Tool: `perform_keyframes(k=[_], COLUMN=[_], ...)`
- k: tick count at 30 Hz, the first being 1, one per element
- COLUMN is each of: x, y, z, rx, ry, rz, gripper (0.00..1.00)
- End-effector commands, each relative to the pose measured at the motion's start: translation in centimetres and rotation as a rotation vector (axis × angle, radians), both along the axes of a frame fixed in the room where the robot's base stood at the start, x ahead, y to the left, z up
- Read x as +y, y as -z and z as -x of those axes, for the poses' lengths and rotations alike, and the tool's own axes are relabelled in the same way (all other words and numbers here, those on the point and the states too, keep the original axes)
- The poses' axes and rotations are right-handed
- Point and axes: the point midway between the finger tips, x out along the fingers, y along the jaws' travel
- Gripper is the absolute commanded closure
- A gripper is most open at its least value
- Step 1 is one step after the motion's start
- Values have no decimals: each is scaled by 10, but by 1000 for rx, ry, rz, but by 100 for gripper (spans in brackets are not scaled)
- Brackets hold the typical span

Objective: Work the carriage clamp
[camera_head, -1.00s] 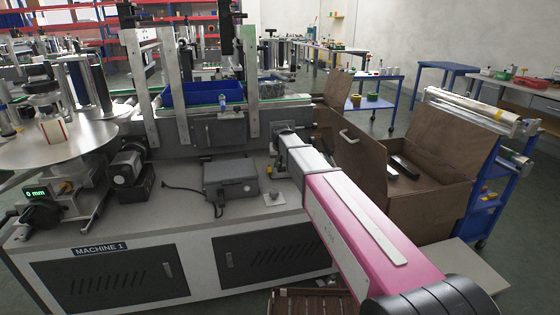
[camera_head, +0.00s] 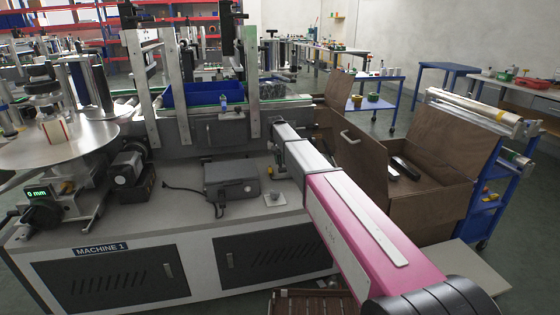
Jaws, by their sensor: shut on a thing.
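My arm reaches from the lower right to the back of the labelling machine's (camera_head: 160,215) worktop. My gripper (camera_head: 283,130) is at its far end, low against the machine's grey conveyor body. My own wrist hides the fingers and what they are shut on. I cannot make out the carriage clamp; a small yellow-and-dark part (camera_head: 270,172) shows just left of my wrist. A green display (camera_head: 37,193) reading 0 mm sits on the unit at the far left.
A grey box (camera_head: 231,177) with a cable and a small knob fitting (camera_head: 274,199) are on the worktop, left of my arm. A blue bin (camera_head: 200,93) stands behind the conveyor posts. An open brown crate (camera_head: 425,205) stands close on the right.

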Motion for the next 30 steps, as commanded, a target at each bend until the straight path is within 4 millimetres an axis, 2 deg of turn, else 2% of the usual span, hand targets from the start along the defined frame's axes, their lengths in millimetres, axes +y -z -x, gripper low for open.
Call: perform_keyframes(k=[1,12,30], x=[2,2,2], y=[2,9,10], z=[-6,-8,-7], rx=[34,210,245], ry=[1,-1,0], rz=[10,60,70], gripper=[100,100,100])
